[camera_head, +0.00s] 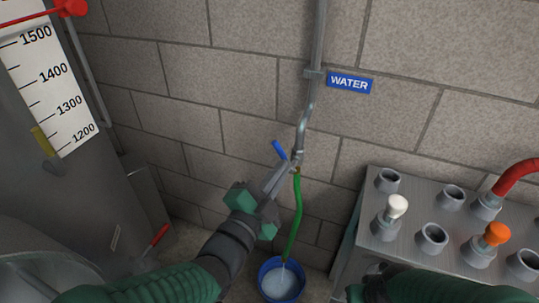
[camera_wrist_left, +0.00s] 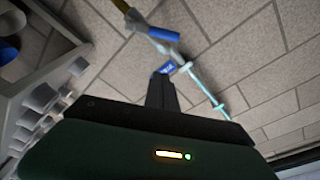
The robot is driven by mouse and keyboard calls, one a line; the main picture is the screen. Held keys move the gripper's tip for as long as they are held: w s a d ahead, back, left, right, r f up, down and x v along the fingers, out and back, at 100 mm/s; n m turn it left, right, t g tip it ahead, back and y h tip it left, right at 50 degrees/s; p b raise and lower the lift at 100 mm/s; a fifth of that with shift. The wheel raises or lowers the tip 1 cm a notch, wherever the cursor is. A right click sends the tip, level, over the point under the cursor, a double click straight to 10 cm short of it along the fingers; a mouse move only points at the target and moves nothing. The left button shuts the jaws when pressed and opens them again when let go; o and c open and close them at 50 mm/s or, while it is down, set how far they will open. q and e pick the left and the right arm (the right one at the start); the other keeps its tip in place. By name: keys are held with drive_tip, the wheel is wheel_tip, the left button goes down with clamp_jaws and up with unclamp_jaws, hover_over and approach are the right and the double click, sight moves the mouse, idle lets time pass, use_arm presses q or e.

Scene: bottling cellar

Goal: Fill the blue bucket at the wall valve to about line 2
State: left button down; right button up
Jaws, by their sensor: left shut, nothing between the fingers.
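The blue bucket (camera_head: 263,283) stands on the floor below the wall valve (camera_head: 296,158), with pale water in it. Its level lines cannot be read. A green hose (camera_head: 298,215) hangs from the valve, its lower end over the bucket; a pale streak below it looks like running water. The valve's blue lever (camera_head: 279,150) points up and left; it also shows in the left wrist view (camera_wrist_left: 162,34). My left gripper (camera_head: 286,172) is shut and empty, its tips close below the lever; contact cannot be told. My right gripper (camera_head: 358,292) is partly visible at the bottom, its fingers hidden.
A blue WATER sign (camera_head: 349,83) is on the block wall beside the pipe (camera_head: 314,75). A metal manifold bench (camera_head: 405,258) with several ports stands right of the bucket. A steel tank with a scale (camera_head: 42,75) stands at left.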

sight(282, 153)
use_arm(q)
drive_tip(key=w+b, duration=0.1)
drive_tip(key=w, duration=0.1)
drive_tip(key=w+f+b, duration=0.1)
drive_tip(key=w, duration=0.2)
drive_tip(key=w+b, duration=0.1)
drive_tip(key=w, duration=0.2)
drive_tip(key=shift+w+d+f, duration=0.25)
drive_tip(key=shift+d+f, duration=0.05)
drive_tip(key=shift+d, duration=0.1)
drive_tip(key=shift+a+f, duration=0.1)
drive_tip(key=shift+a, duration=0.05)
